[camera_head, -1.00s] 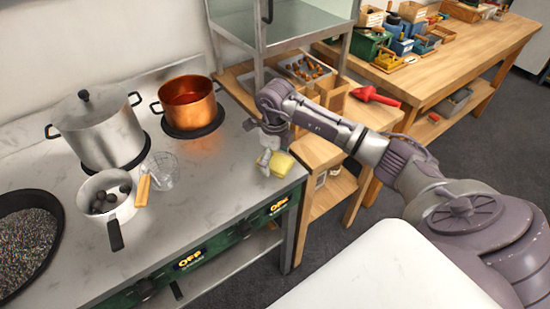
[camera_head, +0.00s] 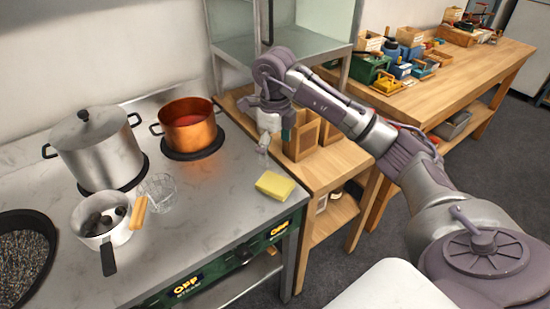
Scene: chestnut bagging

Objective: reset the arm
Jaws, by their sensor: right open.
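My right arm reaches in from the right, and its gripper (camera_head: 264,146) points down above the right end of the steel stove top (camera_head: 225,195). The gripper is open, with nothing seen between its fingers. A yellow sponge (camera_head: 275,185) lies on the stove top just below and in front of the gripper, apart from it. My left gripper is not in view.
A lidded steel pot (camera_head: 97,150) and a copper pot (camera_head: 188,128) stand on the burners. In front are a white saucepan with chestnuts (camera_head: 118,235), a wire skimmer (camera_head: 158,192) and a dark pan (camera_head: 25,255). A glass cabinet (camera_head: 310,25) and wooden bench (camera_head: 460,75) are behind.

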